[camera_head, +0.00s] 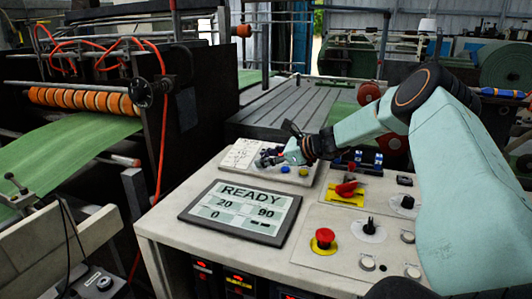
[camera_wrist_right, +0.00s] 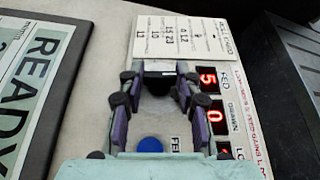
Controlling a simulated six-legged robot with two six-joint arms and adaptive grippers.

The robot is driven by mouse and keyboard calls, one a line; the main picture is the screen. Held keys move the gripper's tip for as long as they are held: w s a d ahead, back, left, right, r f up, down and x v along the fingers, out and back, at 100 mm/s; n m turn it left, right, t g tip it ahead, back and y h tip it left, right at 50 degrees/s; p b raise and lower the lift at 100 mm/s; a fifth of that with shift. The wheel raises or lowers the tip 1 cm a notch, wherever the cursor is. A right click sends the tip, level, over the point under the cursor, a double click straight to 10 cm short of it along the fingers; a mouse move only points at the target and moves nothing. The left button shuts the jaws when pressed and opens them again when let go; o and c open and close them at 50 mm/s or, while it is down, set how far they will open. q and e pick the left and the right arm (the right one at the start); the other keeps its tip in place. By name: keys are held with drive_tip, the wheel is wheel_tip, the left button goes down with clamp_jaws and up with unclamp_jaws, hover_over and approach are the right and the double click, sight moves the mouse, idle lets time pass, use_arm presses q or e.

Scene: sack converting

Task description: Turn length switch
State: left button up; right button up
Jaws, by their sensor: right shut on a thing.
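My right gripper (camera_head: 270,158) reaches over the small control panel (camera_head: 238,154) at the back of the console. In the right wrist view, its two fingers (camera_wrist_right: 158,78) are closed around a dark switch knob (camera_wrist_right: 158,87), which has a pale line across its top. The knob's sides are partly hidden by the fingers, and its label cannot be read. A white card with rows of numbers (camera_wrist_right: 180,45) lies just beyond the knob. My left gripper is not in view.
A display reading READY (camera_head: 241,211) lies in front of the panel. A blue button (camera_wrist_right: 150,145) sits close to the gripper, and red digit displays (camera_wrist_right: 212,103) stand to its right. A red emergency button (camera_head: 323,238) and more switches occupy the console's right side.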

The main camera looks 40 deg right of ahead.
drive_tip(key=shift+d+f+n+g+y+b, duration=0.15)
drive_tip(key=shift+n+g+y+b, duration=0.35)
drive_tip(key=shift+n+y, duration=0.25)
drive_tip(key=shift+n+g+y+b, duration=0.55)
drive_tip(key=shift+n+b, duration=0.1)
drive_tip(key=shift+b, duration=0.1)
drive_tip(key=o, duration=1.2)
drive_tip(key=shift+r, duration=0.2)
drive_tip(key=shift+c, duration=0.2)
drive_tip(key=shift+d, duration=0.1)
